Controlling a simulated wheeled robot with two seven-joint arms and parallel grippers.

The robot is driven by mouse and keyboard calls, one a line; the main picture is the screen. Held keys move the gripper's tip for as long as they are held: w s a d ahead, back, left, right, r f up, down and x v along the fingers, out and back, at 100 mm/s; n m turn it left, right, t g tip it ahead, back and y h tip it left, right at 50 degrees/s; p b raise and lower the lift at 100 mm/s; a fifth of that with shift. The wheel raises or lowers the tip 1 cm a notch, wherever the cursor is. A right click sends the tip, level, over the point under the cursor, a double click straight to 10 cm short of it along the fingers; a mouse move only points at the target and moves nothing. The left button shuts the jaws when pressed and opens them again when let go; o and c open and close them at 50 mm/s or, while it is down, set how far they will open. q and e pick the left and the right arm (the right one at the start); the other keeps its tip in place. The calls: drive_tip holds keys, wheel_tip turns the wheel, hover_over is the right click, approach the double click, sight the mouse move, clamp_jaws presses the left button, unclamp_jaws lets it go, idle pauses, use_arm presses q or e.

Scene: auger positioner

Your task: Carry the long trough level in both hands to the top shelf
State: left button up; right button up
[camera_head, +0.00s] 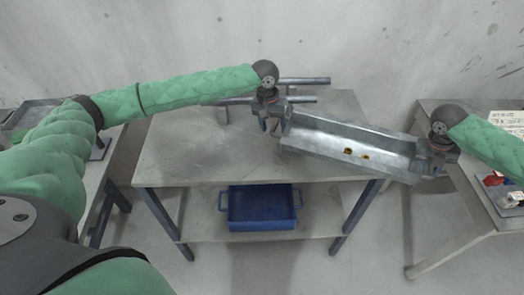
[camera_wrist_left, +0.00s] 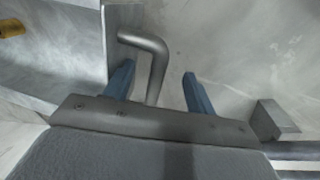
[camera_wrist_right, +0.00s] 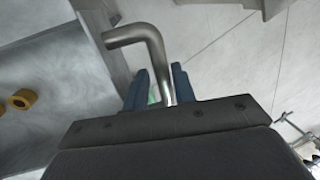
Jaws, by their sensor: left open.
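The long grey metal trough (camera_head: 325,137) reaches across the table's right part and past its right edge. It slants down to the right in the head view. Two small brown-yellow rings (camera_head: 348,151) lie in it. My left gripper (camera_head: 270,122) is at its left end, open, with the bent rod handle (camera_wrist_left: 154,70) between its fingers (camera_wrist_left: 160,88), nearer the left one. My right gripper (camera_head: 432,168) is at the right end. Its fingers (camera_wrist_right: 160,85) are close around the other bent handle (camera_wrist_right: 150,48). Whether the trough's left end touches anything is unclear.
Two metal rails (camera_head: 302,81) stand on the table (camera_head: 185,150) behind the trough's left end. A blue tray (camera_head: 262,208) sits on the lower shelf (camera_head: 205,228). A side table (camera_head: 450,212) stands right, with small items and a paper. Another table (camera_head: 92,185) stands left.

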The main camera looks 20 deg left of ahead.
use_arm(q)
drive_tip(key=shift+d+r, duration=0.2)
drive_tip(key=shift+d, duration=0.15)
drive_tip(key=shift+c, duration=0.4)
use_arm(e)
drive_tip(key=shift+o, duration=0.9)
drive_tip(key=shift+a, duration=0.25)
use_arm(q)
drive_tip(key=shift+c, duration=0.5)
use_arm(e)
drive_tip(key=shift+o, duration=0.4)
drive_tip(key=shift+r, duration=0.1)
use_arm(q)
drive_tip(key=shift+c, duration=0.8)
use_arm(e)
drive_tip(key=shift+o, duration=0.3)
drive_tip(key=shift+a, duration=0.1)
drive_tip(key=shift+r, duration=0.1)
use_arm(q)
drive_tip(key=shift+o, duration=1.4)
use_arm(e)
drive_tip(key=d+v, duration=0.2)
drive_tip(key=v, duration=0.7)
drive_tip(key=shift+w+a+r, duration=0.25)
drive_tip(key=shift+a+r, duration=0.1)
use_arm(q)
drive_tip(key=shift+a, duration=0.15)
use_arm(e)
drive_tip(key=shift+r, duration=0.15)
